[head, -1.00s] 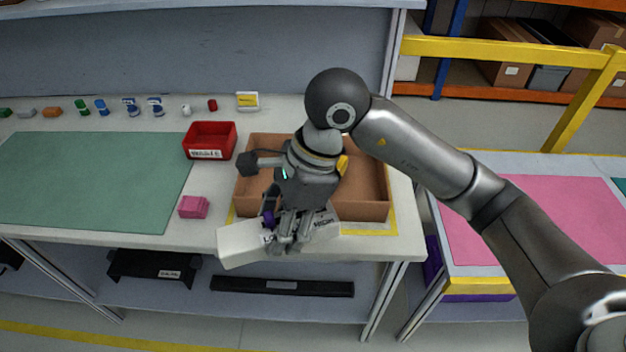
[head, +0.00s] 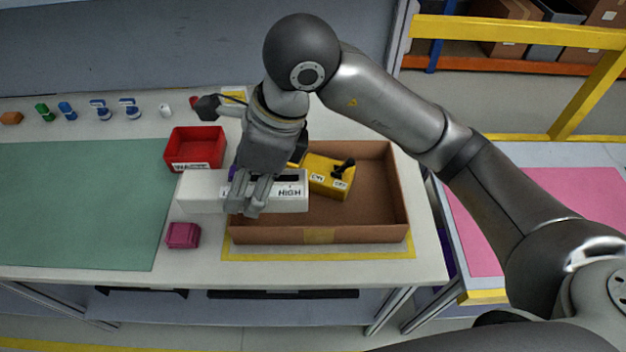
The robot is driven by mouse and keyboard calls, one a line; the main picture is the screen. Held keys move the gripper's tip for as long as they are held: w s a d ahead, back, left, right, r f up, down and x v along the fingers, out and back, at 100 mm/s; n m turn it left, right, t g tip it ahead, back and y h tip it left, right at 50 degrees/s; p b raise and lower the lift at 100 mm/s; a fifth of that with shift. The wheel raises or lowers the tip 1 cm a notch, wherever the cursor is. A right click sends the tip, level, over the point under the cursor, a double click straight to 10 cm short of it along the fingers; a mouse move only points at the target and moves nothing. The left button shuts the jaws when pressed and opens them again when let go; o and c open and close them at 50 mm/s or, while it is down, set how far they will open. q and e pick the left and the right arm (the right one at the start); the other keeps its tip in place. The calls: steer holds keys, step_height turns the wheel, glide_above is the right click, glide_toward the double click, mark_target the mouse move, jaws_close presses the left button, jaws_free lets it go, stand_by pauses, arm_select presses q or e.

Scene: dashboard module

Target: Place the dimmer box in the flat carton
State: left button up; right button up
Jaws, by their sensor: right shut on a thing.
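The dimmer box (head: 202,192) is a long white box with a dark slot and a HIGH label on its right part. My right gripper (head: 247,205) is shut on it near its middle, with the fingers hiding part of its label. The box is held about level; its right part is over the left side of the flat carton and its left end sticks out past the carton's left wall. The flat carton (head: 375,233) is an open, shallow brown box on the table. My left gripper is not in view.
The carton's right half is empty. A red bin (head: 195,160) and a pink block (head: 183,235) are left of the carton. Several small parts line the table's back.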

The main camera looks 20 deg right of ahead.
steer(key=w+d+f+p, duration=0.1)
steer(key=d+f, duration=0.3)
steer(key=w+d+f+p, duration=0.1)
steer(key=d+f+p, duration=0.1)
steer(key=d+f, duration=0.2)
steer(key=w+d+f+p, duration=0.1)
steer(key=d+f+p, duration=0.1)
steer(key=d+f, duration=0.2)
steer(key=shift+d+f, duration=0.2)
steer(key=shift+d, duration=0.3)
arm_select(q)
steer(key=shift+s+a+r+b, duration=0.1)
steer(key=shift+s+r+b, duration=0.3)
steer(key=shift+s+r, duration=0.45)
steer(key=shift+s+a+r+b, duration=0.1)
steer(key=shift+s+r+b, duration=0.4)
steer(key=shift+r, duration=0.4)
arm_select(e)
steer(key=shift+w+f, duration=0.1)
steer(key=shift+f, duration=0.55)
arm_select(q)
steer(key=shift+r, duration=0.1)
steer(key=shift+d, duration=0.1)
arm_select(e)
steer(key=o, duration=1.1)
